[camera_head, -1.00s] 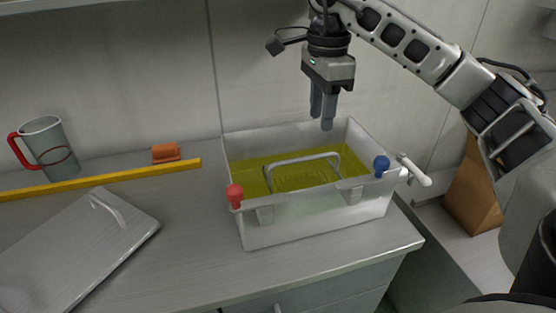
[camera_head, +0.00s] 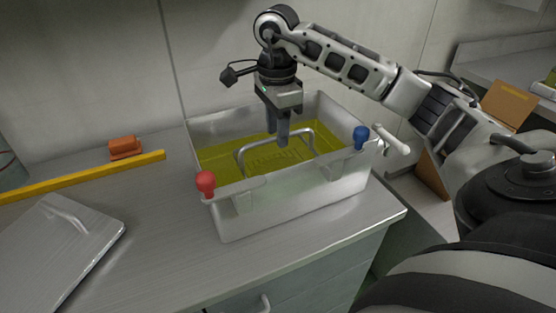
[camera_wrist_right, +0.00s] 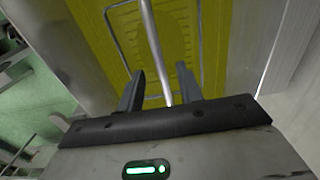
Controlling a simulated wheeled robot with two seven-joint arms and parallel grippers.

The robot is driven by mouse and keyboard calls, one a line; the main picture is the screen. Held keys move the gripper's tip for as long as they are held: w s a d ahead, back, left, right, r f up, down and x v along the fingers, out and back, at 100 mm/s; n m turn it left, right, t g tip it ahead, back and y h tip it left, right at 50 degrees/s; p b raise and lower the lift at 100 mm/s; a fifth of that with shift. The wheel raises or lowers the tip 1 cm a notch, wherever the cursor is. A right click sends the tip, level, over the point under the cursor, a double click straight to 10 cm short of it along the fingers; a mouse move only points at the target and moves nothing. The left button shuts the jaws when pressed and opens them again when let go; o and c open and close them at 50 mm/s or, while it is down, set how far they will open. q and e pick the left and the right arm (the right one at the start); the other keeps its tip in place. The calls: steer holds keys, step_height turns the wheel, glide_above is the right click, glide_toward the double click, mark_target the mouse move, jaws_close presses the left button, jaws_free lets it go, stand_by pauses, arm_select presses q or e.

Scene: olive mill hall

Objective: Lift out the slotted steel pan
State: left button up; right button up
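The slotted steel pan (camera_head: 276,160) lies under yellow-green oil in a steel tank (camera_head: 286,205). Its arched handle (camera_head: 256,147) stands above the oil. My right gripper (camera_head: 279,140) points down over the tank at the handle. In the right wrist view, the handle bar (camera_wrist_right: 152,45) runs between the two parted fingers of the right gripper (camera_wrist_right: 162,85), and the slotted pan (camera_wrist_right: 165,25) shows beneath. I cannot tell whether either finger touches the bar. My left gripper is out of view.
The tank's front rim has a red knob (camera_head: 206,184) and a blue knob (camera_head: 360,137); a white lever (camera_head: 391,139) sticks out right. Left on the counter are a steel lid (camera_head: 55,250), a yellow bar (camera_head: 85,178) and an orange block (camera_head: 124,147).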

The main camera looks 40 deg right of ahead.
steer(key=f, duration=0.4)
steer(key=shift+d+f+p, duration=0.2)
steer(key=shift+f+p, duration=0.15)
jaws_close()
steer(key=shift+w, duration=0.1)
steer(key=shift+r, duration=0.15)
